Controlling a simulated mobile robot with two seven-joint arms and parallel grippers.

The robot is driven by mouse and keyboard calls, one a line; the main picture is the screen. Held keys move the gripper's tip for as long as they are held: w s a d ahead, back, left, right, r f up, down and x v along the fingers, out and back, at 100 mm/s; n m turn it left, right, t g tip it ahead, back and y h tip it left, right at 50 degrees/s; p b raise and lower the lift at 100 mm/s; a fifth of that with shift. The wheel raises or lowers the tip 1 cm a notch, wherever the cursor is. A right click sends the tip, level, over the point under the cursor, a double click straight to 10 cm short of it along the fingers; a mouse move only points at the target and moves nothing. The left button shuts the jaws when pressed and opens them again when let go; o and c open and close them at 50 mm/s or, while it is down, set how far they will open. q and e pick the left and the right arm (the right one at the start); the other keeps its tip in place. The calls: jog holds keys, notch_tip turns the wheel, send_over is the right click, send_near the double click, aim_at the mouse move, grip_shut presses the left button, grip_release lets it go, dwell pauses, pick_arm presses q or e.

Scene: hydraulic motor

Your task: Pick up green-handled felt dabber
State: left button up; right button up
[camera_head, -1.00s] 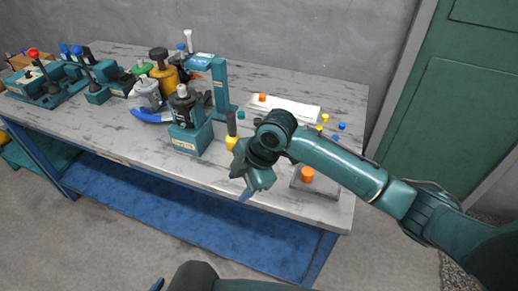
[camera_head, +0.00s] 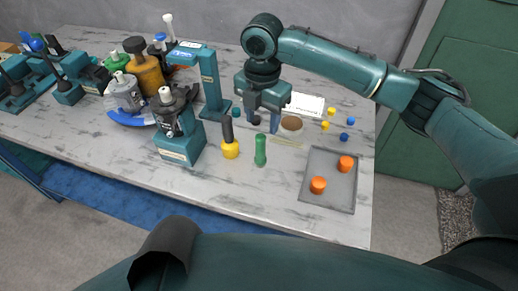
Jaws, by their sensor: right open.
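The green-handled felt dabber (camera_head: 260,151) stands upright on the workbench right of the middle, beside a yellow-based tool with a black shaft (camera_head: 231,147). Its felt part cannot be made out. My right gripper (camera_head: 262,123) is open, with its fingers pointing down and apart. It appears just above and behind the green handle in the picture, not closed on it. My left gripper is not in view.
A grey tray (camera_head: 330,201) holds two orange caps (camera_head: 346,163). Small blue and yellow caps (camera_head: 325,127) and a round brownish dish (camera_head: 291,124) lie behind. A teal press fixture (camera_head: 181,147) and several bottles stand left. The front right edge is clear.

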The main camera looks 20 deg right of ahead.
aim_at(260, 145)
jog(key=f, duration=0.9)
jog(key=shift+s+a+f+p, duration=0.1)
jog(key=shift+a+f+p, duration=0.05)
jog(key=shift+a+p, duration=0.15)
jog(key=shift+d, duration=0.1)
grip_shut()
